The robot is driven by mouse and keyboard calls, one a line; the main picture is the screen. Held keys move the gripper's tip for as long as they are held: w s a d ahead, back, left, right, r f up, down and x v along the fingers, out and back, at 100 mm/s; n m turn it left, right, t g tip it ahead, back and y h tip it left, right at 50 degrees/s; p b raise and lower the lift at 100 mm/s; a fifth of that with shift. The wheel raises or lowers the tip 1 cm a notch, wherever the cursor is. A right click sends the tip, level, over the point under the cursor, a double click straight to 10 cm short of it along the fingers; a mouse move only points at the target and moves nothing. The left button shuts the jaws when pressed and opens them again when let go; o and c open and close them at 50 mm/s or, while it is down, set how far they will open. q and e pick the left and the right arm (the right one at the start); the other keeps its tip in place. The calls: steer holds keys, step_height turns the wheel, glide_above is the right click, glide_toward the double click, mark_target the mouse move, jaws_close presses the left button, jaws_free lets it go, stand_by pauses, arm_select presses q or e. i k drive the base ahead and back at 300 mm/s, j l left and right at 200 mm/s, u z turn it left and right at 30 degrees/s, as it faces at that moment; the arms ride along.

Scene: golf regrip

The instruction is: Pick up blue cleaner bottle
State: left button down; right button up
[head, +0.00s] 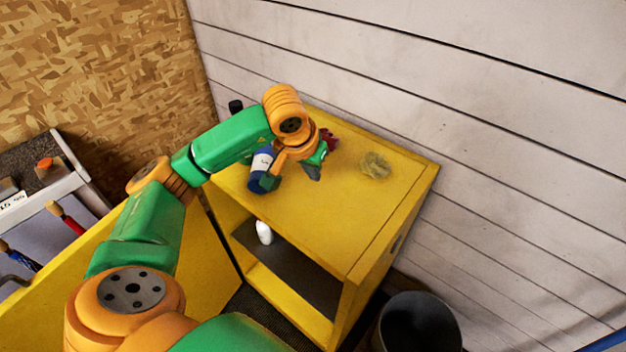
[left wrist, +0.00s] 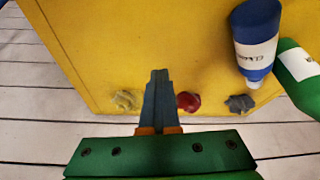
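The blue cleaner bottle (head: 261,168), with a white label, is on top of the yellow cabinet (head: 345,225), left of my left gripper and partly covered by my arm in the head view. In the left wrist view the blue bottle (left wrist: 254,30) shows at the upper right. My left gripper (head: 312,172) is over the cabinet top. Its fingers (left wrist: 160,80) look pressed together with nothing between them, apart from the bottle. My right gripper is not in view.
A green bottle (left wrist: 298,72) is close beside the blue one. Crumpled red (left wrist: 188,101), grey (left wrist: 239,103) and olive (head: 375,165) cloths lie on the top. A white plank wall (head: 440,80) stands behind. A black bin (head: 418,325) is at lower right.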

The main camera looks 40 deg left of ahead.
mark_target(263, 158)
steer(key=i+u, duration=0.15)
steer(key=u, duration=0.3)
steer(key=i+u, duration=0.15)
steer(key=u, duration=0.25)
